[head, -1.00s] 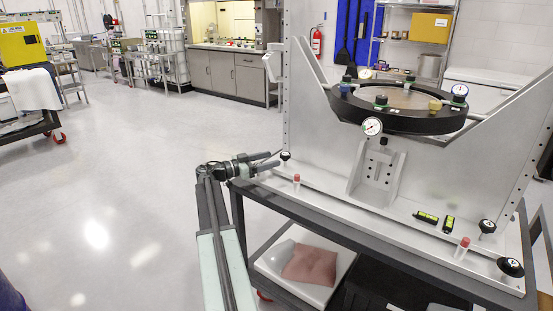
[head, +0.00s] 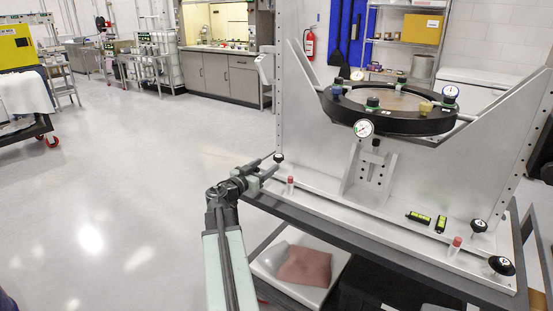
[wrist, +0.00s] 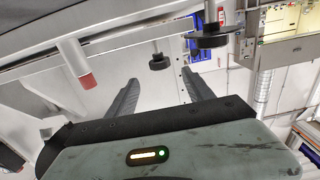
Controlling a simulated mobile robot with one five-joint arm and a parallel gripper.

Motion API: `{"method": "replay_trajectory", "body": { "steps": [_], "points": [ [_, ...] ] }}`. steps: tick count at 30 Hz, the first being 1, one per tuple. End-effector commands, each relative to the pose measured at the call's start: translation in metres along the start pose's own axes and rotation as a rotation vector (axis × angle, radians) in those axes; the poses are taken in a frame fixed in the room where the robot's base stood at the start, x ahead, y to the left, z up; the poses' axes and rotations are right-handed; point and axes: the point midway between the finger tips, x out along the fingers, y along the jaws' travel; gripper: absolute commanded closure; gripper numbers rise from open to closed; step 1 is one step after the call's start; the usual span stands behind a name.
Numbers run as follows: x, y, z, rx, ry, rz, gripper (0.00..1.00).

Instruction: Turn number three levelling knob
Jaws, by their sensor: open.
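Black levelling knobs stand on the fixture's metal base plate (head: 370,222). One small knob (head: 278,157) is at the plate's left end; two more, a right knob (head: 479,226) and a front right knob (head: 501,265), have white marks on top. I cannot read their numbers for sure. My gripper (head: 270,165) is at the left end, close to the left knob. In the wrist view my gripper (wrist: 160,84) is open and empty, with a black knob (wrist: 158,62) beyond and between the fingertips. I cannot tell whether they touch.
A red-capped post (head: 290,185) stands near my gripper; it also shows in the wrist view (wrist: 85,80). Another red-capped post (head: 455,246) and green levels (head: 418,217) are at the right. The mirror ring (head: 390,118) is above. The floor at left is clear.

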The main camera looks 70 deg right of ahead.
Motion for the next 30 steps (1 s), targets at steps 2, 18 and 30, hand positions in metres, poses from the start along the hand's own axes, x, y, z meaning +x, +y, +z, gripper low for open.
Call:
{"method": "replay_trajectory", "body": {
  "steps": [2,18,30],
  "points": [
    [0.005,-0.001,0.000,0.000,0.000,0.001,0.39],
    [0.078,-0.001,0.000,0.000,0.000,0.002,0.39],
    [0.077,0.000,0.000,0.000,0.000,0.002,1.00]
  ]
}}
